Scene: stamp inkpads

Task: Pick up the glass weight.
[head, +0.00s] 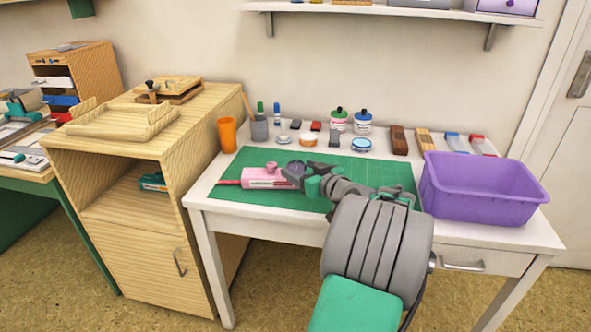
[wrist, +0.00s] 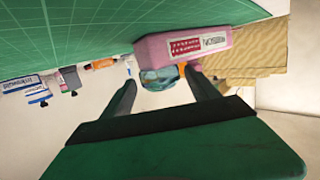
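A small clear-grey domed piece (head: 284,139), which looks like the glass weight, sits at the back edge of the green mat, left of a round orange-and-white tin. My gripper (head: 288,172) is low over the mat, nearer the front than this piece and just right of a pink box (head: 265,178). In the wrist view my gripper (wrist: 160,78) has its two dark fingers spread apart. A bluish glassy shape (wrist: 158,81) shows between the fingertips; I cannot tell if it is held or behind them. The pink box (wrist: 195,45) is close beside the right finger.
The green mat (head: 385,175) covers the table's middle. An orange cup (head: 228,135) and a grey pen cup (head: 259,129) stand at the back left. Bottles (head: 339,120), tins and blocks line the back. A purple bin (head: 480,203) takes up the right side.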

